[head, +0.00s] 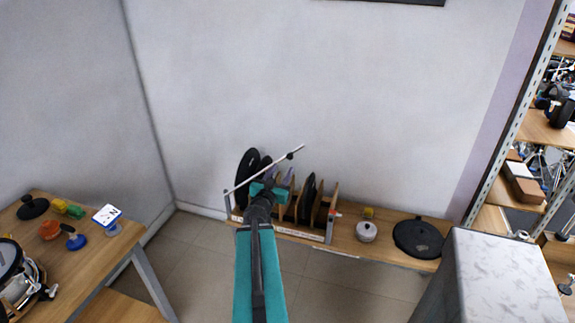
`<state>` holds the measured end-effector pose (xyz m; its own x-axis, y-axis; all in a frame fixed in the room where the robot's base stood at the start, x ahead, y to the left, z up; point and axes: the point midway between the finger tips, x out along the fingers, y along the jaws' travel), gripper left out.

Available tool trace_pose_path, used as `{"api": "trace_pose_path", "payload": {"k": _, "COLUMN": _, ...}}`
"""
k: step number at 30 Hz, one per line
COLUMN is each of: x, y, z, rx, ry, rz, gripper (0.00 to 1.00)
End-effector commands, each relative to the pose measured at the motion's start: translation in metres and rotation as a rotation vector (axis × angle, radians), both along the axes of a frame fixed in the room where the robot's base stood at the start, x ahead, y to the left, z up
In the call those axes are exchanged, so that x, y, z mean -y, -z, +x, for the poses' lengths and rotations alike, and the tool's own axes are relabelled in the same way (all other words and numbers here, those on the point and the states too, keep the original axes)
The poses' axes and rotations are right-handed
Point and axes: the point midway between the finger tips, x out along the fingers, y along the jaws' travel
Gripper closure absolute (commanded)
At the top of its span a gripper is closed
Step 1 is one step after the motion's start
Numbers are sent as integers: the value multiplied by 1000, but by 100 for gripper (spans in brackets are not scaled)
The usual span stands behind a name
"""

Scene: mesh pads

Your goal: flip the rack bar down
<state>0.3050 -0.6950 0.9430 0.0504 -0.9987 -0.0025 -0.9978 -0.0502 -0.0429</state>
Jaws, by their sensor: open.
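The rack (318,237) stands on a low wooden bench against the back wall and holds several upright dark discs and boards. Its thin pale bar (246,182) slants up from the left post to a raised free end at the right, with a dark piece near that end. The right post (330,226) has a red part by its top, and the bar is apart from it. My gripper (283,180), teal and dark, is open in front of the rack, close to the bar. I cannot tell whether they touch. My arm hides part of the rack.
On the bench right of the rack are a white round pot (366,231), a small yellow thing (369,212) and a black disc (418,238). A marble-topped block (502,262) stands at front right. A wooden table (96,262) with small objects is at left.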

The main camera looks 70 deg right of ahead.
Motion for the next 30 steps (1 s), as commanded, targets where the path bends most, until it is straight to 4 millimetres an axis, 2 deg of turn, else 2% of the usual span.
{"api": "trace_pose_path", "payload": {"k": 9, "x": 5, "y": 2, "z": 1, "rx": 2, "ry": -5, "rz": -3, "gripper": 59}}
{"api": "trace_pose_path", "payload": {"k": 30, "x": 70, "y": -1, "z": 5, "rx": 1, "ry": -5, "rz": -2, "gripper": 59}}
